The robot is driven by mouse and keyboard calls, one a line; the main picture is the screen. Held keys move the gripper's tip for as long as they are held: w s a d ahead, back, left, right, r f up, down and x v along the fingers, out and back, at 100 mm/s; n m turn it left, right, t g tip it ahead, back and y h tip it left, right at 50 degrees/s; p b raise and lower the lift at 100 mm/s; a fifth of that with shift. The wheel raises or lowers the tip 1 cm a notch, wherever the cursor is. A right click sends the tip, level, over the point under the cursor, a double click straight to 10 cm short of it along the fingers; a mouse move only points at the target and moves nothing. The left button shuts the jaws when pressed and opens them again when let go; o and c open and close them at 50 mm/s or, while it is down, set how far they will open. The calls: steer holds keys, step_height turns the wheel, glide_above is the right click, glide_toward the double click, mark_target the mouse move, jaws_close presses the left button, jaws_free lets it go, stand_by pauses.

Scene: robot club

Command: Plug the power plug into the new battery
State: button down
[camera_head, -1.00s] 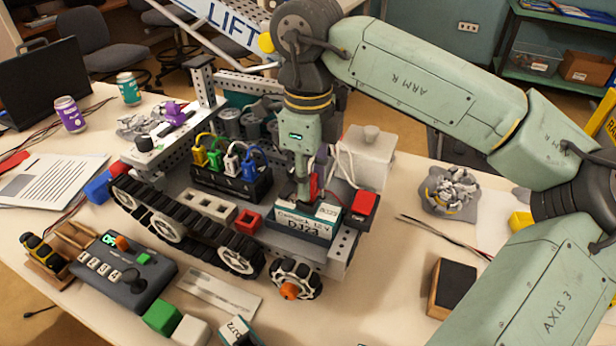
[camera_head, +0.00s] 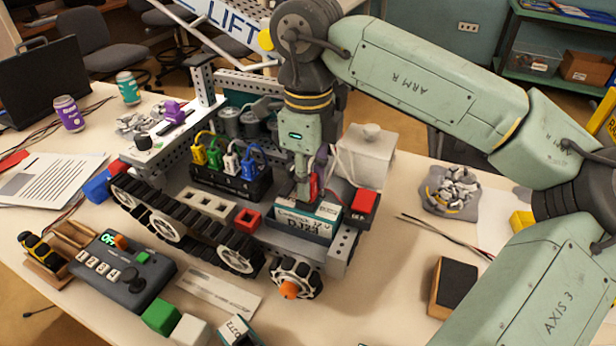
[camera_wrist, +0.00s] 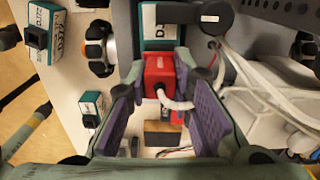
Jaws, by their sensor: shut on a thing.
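The battery (camera_head: 300,226) with a teal and white label sits in the near right end of the tracked robot. Part of its label (camera_wrist: 158,30) shows in the wrist view. My gripper (camera_head: 303,192) points down over the battery's top. It is shut on the red power plug (camera_head: 314,186). In the wrist view the plug (camera_wrist: 158,72) sits between the fingertips of my gripper (camera_wrist: 162,76), with a white cable curving off to the right. The plug is at the battery's top, but its contact face is hidden, so I cannot tell whether it is seated.
A red-topped block (camera_head: 363,205) stands right of the battery. A white box (camera_head: 366,155) is behind it. Another battery (camera_head: 238,331) lies at the table's front. A control box (camera_head: 122,270) stands at left and a dark block (camera_head: 452,287) at right. Colored plugs (camera_head: 228,160) fill a black strip.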

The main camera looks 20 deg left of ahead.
steer(key=shift+f+b, duration=0.4)
steer(key=shift+b, duration=0.1)
stand_by(0.9)
steer(key=c, duration=1.3)
jaws_free()
steer(key=shift+c, duration=0.2)
steer(key=shift+r, duration=0.1)
steer(key=shift+r+p, duration=2.05)
steer(key=shift+r, duration=0.95)
steer(key=shift+f, duration=0.1)
